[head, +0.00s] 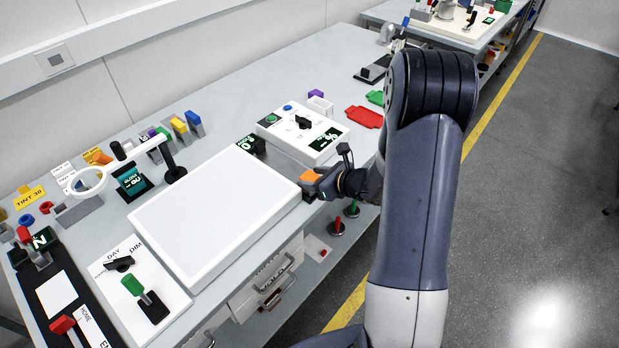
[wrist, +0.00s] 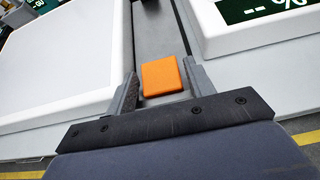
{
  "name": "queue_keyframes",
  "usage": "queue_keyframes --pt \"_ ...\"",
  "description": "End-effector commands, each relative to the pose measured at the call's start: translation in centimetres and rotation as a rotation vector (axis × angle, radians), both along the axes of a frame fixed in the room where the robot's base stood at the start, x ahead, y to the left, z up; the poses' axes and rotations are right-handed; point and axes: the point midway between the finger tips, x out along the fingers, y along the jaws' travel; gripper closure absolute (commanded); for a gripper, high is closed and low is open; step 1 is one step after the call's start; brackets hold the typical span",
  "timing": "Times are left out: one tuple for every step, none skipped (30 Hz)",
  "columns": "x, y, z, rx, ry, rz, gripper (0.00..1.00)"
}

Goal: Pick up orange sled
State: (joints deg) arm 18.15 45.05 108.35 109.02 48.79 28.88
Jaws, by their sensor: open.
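The orange sled (wrist: 162,77) is a small flat-topped block. In the wrist view it sits between the two fingers of my gripper (wrist: 160,84), close to the right finger, with a narrow gap on the left. I cannot tell whether the right finger touches it. The sled rests on a grey strip with dark edges (wrist: 157,32). In the head view the sled (head: 309,176) shows at the bench's front edge, partly hidden by my gripper (head: 318,187). My gripper is open around it.
A white light panel (head: 215,215) lies left of the sled. A white control box with a green display (head: 302,133) stands just behind it. Both leave a narrow gap around the sled. A red tray (head: 364,117) lies farther right. Drawers with handles (head: 268,280) are below the front edge.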

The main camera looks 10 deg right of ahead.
Motion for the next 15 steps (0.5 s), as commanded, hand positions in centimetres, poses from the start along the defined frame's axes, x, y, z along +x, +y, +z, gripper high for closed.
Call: queue_keyframes --pt "0.14 0.13 -0.09 -0.001 0.001 0.001 0.49" --pt "0.18 0.16 -0.12 -0.001 -0.001 0.000 0.49" --pt "0.21 0.18 -0.15 -0.001 -0.001 0.000 0.49" --pt "0.21 0.17 -0.15 -0.001 -0.001 0.000 0.49" --pt "0.20 0.16 -0.15 -0.001 -0.001 0.000 0.49" --pt "0.20 0.15 -0.15 -0.001 -0.001 0.000 0.49" --pt "0.20 0.15 -0.15 -0.001 -0.001 0.000 0.49" --pt "0.19 0.15 -0.14 -0.001 -0.001 0.000 0.49" --pt "0.19 0.15 -0.14 -0.001 -0.001 0.000 0.52" --pt "0.18 0.14 -0.14 -0.001 -0.001 0.000 0.55" --pt "0.18 0.14 -0.14 -0.001 -0.001 0.000 0.57" --pt "0.18 0.14 -0.14 -0.001 -0.001 0.000 0.61" --pt "0.18 0.14 -0.14 -0.001 -0.001 0.000 0.63" --pt "0.17 0.14 -0.13 -0.001 -0.001 0.000 0.65" --pt "0.17 0.14 -0.13 -0.001 -0.001 0.000 0.69"
